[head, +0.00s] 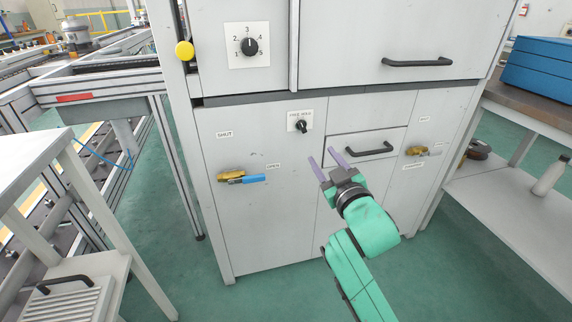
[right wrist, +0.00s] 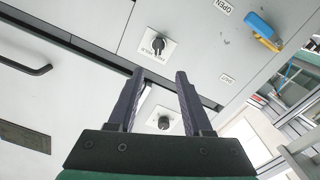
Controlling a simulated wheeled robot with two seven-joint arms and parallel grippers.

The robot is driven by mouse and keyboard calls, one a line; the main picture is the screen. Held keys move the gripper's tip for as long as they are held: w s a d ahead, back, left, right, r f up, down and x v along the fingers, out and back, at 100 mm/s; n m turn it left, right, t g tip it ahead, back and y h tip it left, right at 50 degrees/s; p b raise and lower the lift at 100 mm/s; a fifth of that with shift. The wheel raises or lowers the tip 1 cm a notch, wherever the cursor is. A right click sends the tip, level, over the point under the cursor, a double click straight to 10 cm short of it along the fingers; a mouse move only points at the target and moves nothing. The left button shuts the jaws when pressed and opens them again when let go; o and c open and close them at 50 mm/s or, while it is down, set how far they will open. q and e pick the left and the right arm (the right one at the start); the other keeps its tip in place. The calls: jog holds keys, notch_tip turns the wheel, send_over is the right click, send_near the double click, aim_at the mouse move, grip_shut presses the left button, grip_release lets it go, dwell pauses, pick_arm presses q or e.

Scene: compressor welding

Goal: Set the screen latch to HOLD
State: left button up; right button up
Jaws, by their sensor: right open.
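The screen latch is a small black knob (head: 303,127) on a white plate (head: 292,120) with small lettering that includes HOLD, on the grey cabinet front. I cannot tell which word the knob points to. It also shows in the right wrist view as a black knob (right wrist: 158,46), upside down, beyond the fingertips. My right gripper (head: 322,155) is open and empty, just below and right of the latch, apart from it. Its two dark fingers (right wrist: 160,74) point toward the cabinet in the wrist view. My left gripper is in neither view.
A numbered dial (head: 249,46) sits higher on the cabinet. A drawer handle (head: 370,149) is right of my gripper. A blue-handled valve (head: 245,179) is lower left, and a brass valve (head: 422,151) is at right. A yellow button (head: 184,51) is at the left edge.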

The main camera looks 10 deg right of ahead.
aim_at(303, 127)
jog(key=w, duration=0.9)
jog(key=w+b, duration=0.1)
jog(key=w, duration=0.4)
jog(key=shift+a+r, duration=0.1)
jog(key=shift+a, duration=0.25)
jog(key=shift+w, duration=0.45)
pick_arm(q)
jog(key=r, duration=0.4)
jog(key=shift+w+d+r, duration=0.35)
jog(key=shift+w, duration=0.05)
pick_arm(e)
grip_shut()
